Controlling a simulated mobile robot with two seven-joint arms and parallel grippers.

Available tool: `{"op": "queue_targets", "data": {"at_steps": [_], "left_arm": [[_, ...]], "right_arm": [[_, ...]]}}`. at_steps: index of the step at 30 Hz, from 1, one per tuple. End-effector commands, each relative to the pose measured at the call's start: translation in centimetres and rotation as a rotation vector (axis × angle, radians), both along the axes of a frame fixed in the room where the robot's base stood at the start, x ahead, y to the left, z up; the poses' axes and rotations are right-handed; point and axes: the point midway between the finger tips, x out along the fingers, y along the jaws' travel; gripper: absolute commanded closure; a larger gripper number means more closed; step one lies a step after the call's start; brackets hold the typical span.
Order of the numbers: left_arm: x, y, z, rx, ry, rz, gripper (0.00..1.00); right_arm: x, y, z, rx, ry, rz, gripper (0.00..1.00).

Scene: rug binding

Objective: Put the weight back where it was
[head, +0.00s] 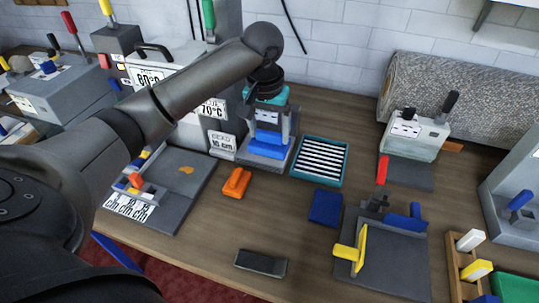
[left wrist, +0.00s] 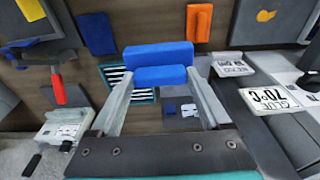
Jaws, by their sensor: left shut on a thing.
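My left gripper (head: 268,143) points down over the middle of the bench, at the back. It is shut on a blue block (head: 266,152). The block also shows between the two grey fingers in the left wrist view (left wrist: 158,54). A dark grey plate (head: 245,160) lies under the block in the head view; I cannot tell whether they touch. No label marks the weight, so I cannot tell for sure that the held block is it. A dark grey bar (head: 262,263) lies near the bench's front edge. My right gripper is not in view.
A teal tray with white strips (head: 346,162) stands right of the gripper. An orange block (head: 236,182) and a blue pad (head: 325,207) lie in front. A clamp fixture with a yellow part (head: 385,275) stands front right. A rolled rug (head: 450,95) lies behind. Bare bench shows around the bar.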

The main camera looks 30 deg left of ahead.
Motion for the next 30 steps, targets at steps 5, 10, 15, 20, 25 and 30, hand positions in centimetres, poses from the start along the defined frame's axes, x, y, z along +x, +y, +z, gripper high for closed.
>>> {"op": "queue_targets", "data": {"at_steps": [5, 10, 15, 20, 25, 30], "left_arm": [[-0.1, 0.0, -4.2, 0.001, 0.000, -0.001, 1.00], [0.0, 0.0, -8.1, 0.000, -0.001, 0.000, 1.00], [0.0, 0.0, -11.5, 0.000, -0.003, 0.000, 1.00], [0.1, 0.0, -13.3, 0.000, -0.005, -0.001, 1.00], [0.1, 0.0, -14.0, 0.000, -0.005, -0.001, 1.00], [0.1, 0.0, -15.8, 0.000, -0.003, -0.001, 1.00]], "right_arm": [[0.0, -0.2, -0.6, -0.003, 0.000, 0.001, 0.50], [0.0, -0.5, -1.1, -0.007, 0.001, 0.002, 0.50], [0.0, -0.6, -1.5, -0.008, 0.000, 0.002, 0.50], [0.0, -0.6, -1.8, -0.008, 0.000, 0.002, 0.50], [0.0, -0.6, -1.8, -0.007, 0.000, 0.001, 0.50], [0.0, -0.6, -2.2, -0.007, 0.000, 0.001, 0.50]]}}
